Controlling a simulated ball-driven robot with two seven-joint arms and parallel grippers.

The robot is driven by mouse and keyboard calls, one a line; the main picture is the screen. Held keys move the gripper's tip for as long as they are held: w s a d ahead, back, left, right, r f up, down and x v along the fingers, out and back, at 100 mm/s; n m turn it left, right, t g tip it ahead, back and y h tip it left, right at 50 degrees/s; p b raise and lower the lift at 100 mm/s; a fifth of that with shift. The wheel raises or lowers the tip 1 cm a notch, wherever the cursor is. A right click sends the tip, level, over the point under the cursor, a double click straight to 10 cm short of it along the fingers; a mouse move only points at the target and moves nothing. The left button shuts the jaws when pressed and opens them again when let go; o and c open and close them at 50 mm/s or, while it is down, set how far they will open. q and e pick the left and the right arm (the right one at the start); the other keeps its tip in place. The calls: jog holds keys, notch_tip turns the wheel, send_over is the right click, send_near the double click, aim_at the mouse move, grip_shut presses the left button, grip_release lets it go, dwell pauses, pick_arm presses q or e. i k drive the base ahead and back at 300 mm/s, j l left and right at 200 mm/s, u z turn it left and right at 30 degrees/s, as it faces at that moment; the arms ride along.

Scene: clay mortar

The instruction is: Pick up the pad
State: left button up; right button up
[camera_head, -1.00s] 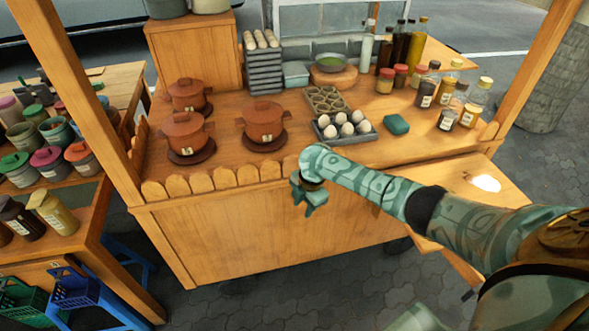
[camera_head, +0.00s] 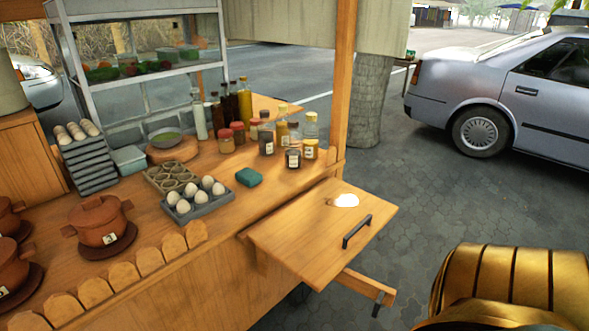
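The pad (camera_head: 249,177) is a small dark teal block lying flat on the wooden counter. It is just right of the grey egg tray and left of the small jars, near the counter's front edge. Nothing covers it. Neither of my grippers shows in the head view; only a gold part of my own body is in the lower right corner.
An egg tray (camera_head: 199,208) and an empty mould tray (camera_head: 171,178) sit left of the pad. Jars (camera_head: 292,158) and bottles (camera_head: 244,104) stand behind it. A lower side shelf (camera_head: 300,244) with a black handle (camera_head: 356,231) juts out at right. Clay pots (camera_head: 99,222) stand at left.

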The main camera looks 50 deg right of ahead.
aim_at(248, 178)
jog(key=i+l+z, duration=0.1)
jog(key=z, duration=0.3)
jog(key=i+z, duration=0.2)
jog(key=z, duration=0.2)
jog(key=i+z, duration=0.15)
jog(key=z, duration=0.3)
jog(key=i+z, duration=0.15)
jog(key=z, duration=0.25)
jog(key=i+j, duration=0.6)
jog(key=i, duration=0.1)
